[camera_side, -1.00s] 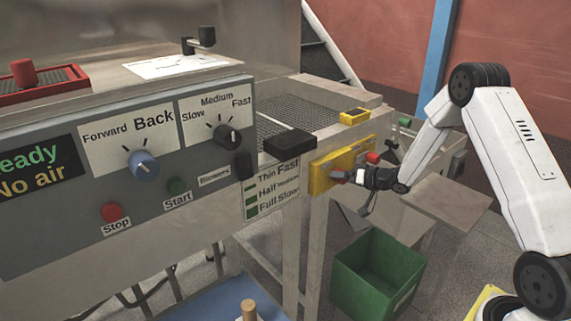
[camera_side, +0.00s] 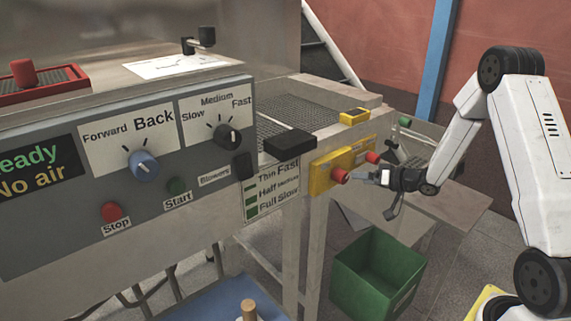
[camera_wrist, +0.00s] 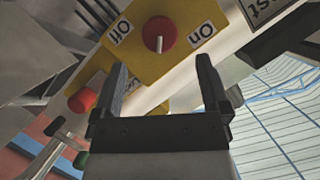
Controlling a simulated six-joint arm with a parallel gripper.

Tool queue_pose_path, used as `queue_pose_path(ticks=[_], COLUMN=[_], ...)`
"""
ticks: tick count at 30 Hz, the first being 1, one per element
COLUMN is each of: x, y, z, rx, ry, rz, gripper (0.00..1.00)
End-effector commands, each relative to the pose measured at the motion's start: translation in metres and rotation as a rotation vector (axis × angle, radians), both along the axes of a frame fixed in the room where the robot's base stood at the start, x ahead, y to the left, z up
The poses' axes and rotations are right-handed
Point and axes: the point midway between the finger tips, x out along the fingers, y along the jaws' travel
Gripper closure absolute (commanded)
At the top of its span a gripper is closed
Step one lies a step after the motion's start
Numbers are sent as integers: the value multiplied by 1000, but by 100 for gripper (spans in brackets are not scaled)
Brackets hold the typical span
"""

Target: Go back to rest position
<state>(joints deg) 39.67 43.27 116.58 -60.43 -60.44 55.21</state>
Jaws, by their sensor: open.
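My gripper (camera_side: 380,177) is in the side view, just right of a yellow switch box (camera_side: 321,180) on the machine's end. In the wrist view my gripper (camera_wrist: 162,82) shows two dark fingers spread wide. The red knob (camera_wrist: 160,33) is beyond the fingertips, on the yellow plate (camera_wrist: 186,12) between the labels "Off" and "On".
A grey control panel (camera_side: 60,235) with knobs and buttons fills the left. A green bin (camera_side: 375,275) stands on the floor below my gripper. A black block (camera_side: 290,142) juts from the machine's edge. A flat plate (camera_side: 450,200) lies behind my gripper.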

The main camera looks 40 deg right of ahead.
Motion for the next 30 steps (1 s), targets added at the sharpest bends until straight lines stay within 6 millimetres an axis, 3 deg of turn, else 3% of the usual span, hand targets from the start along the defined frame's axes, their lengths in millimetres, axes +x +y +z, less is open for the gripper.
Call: queue_pose_path(ticks=[17,23,30], x=[-4,1,-2], y=[1,13,42], z=[3,9,19], rx=[-14,-101,-284], ry=[7,57,201], rz=[-4,-28,-68], gripper=[4,4,4])
